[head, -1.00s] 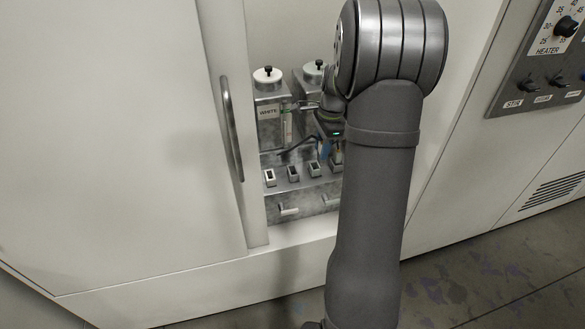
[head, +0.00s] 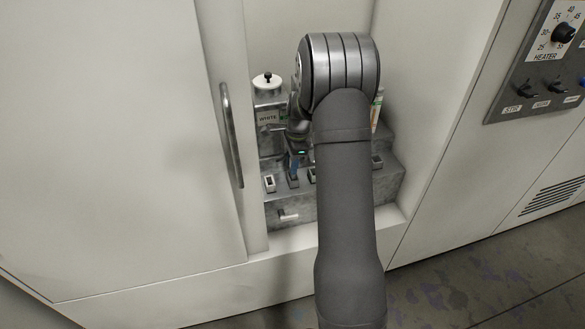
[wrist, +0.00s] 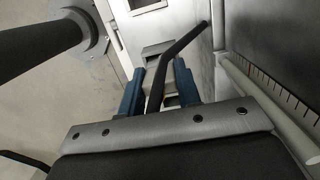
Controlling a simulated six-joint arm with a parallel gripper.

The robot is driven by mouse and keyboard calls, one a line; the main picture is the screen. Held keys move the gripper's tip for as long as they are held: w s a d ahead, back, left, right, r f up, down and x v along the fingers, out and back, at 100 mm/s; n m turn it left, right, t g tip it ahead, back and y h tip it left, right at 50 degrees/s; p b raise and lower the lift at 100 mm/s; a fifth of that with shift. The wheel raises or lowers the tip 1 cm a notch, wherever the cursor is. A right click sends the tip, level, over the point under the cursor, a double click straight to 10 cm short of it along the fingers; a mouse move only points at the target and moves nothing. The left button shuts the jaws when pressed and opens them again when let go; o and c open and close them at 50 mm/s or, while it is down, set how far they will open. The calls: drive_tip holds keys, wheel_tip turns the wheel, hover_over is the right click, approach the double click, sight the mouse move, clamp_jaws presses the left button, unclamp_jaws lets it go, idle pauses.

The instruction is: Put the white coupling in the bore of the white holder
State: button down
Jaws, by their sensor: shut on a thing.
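My gripper (head: 293,170) is shut on the coupling at the end of a dark hose (wrist: 182,44). Its blue fingers stand on both sides of the hose in the wrist view (wrist: 159,70), and the coupling is mostly hidden by fingers and hose. In the head view the gripper points down close to the second holder from the left. I cannot tell whether the coupling touches any holder.
More holders stand to the right, partly behind my arm. The cabinet door (head: 130,150) with its long handle (head: 232,132) closes off the left side.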

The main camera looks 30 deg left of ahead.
drive_tip(key=shift+f, duration=1.2)
drive_tip(key=shift+f, duration=0.15)
drive_tip(key=c, duration=1.1)
unclamp_jaws()
drive_tip(key=shift+o, duration=0.2)
wheel_tip(320, 180, up, 12)
drive_tip(key=w+d, duration=0.1)
drive_tip(key=f, duration=0.7)
drive_tip(key=s+a+f, duration=0.1)
drive_tip(key=f, duration=0.3)
drive_tip(key=shift+f, duration=0.3)
drive_tip(key=shift+r, duration=1.75)
